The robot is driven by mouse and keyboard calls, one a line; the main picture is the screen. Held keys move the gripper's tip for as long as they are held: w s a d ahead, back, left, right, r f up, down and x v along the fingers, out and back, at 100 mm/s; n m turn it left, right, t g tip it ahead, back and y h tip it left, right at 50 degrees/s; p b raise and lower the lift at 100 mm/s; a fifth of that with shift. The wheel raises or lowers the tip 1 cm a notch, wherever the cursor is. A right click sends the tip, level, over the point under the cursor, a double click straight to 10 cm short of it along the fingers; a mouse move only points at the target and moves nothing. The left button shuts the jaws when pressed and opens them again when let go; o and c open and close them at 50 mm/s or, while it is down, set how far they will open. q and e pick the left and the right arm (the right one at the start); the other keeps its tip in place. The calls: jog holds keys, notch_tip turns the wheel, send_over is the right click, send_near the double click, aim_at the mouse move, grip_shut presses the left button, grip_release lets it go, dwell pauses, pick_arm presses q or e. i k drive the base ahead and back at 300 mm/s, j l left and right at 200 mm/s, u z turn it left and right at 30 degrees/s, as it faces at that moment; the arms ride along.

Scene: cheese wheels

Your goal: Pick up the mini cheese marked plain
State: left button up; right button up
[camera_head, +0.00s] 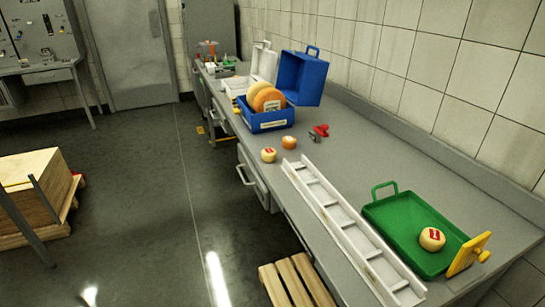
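Three mini cheeses show in the head view. A pale one (268,155) with a small red mark sits near the bench's front edge. An orange one (289,142) sits just behind it to the right, apart from it. Another pale one (432,241) with a red label lies in the green tray (386,211) at the right. The labels are too small to read, so I cannot tell which is marked plain. Neither of my grippers is in view.
A white divided rack (345,226) runs along the bench front. A blue crate (266,126) holds large cheese wheels; an open blue case (302,78) stands behind. Red and dark small items (320,131) lie nearby. A yellow stand (468,253) is at the tray's right end.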

aim_at(268, 154)
jog(key=i+j+z, duration=0.15)
jog(key=z, duration=0.95)
jog(key=j+z, duration=0.6)
jog(key=j, duration=0.25)
jog(key=j+z, duration=0.2)
jog(key=j, duration=0.4)
jog(key=k+j+z, duration=0.15)
jog(key=j, duration=0.5)
jog(key=j+z, duration=0.2)
jog(key=j, duration=0.4)
jog(key=k+j, duration=0.1)
jog(key=j, duration=0.35)
jog(key=k+j, duration=0.1)
jog(key=j, duration=0.3)
jog(key=k+j, duration=0.1)
jog(key=j, duration=0.35)
jog(key=k+j, duration=0.1)
jog(key=j, duration=0.35)
